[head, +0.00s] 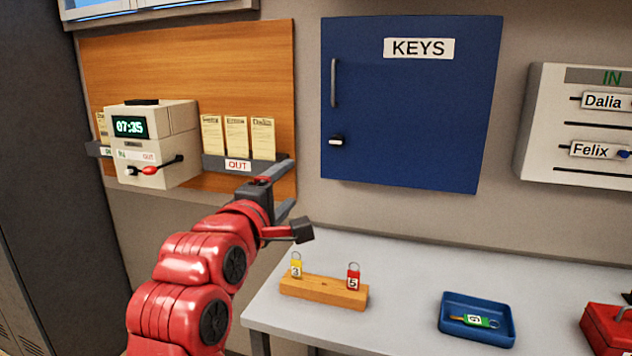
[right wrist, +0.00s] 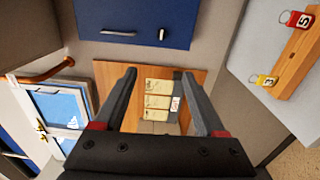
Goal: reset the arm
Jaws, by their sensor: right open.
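My right arm (head: 205,265), red with dark joints, reaches up from the bottom of the head view. Its right gripper (head: 291,184) is in front of the wooden board, above the table's left end. In the right wrist view the gripper (right wrist: 159,76) has its two dark fingers wide apart with nothing between them. Beyond the fingers, the OUT card rack (right wrist: 176,103) and its cards show against the board. My left gripper is in neither view.
A blue KEYS cabinet (head: 412,110) hangs right of the gripper. A time clock (head: 150,150) is at left.

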